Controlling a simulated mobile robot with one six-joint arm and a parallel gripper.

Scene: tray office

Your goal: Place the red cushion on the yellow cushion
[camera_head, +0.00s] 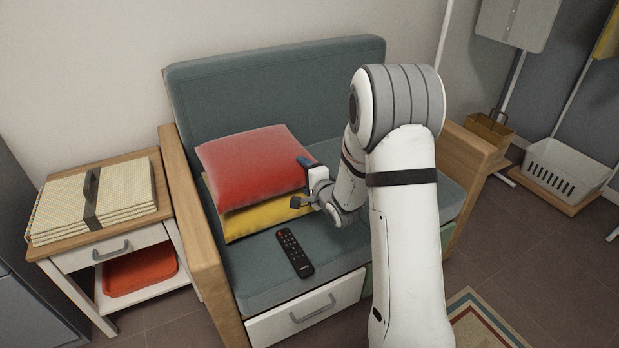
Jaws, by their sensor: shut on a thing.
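The red cushion (254,166) lies over the yellow cushion (262,216) at the left side of the sofa seat. The red one covers most of the yellow one, whose front edge shows below it. My gripper (304,182) is at the right corner of the red cushion and is shut on it. The exact grip is small and partly hidden. I cannot tell whether the red cushion's full underside rests on the yellow one.
A black remote (295,254) lies on the sofa seat (262,278) in front of the cushions. A wooden armrest (197,220) stands close on the left. My arm hides the seat's right part.

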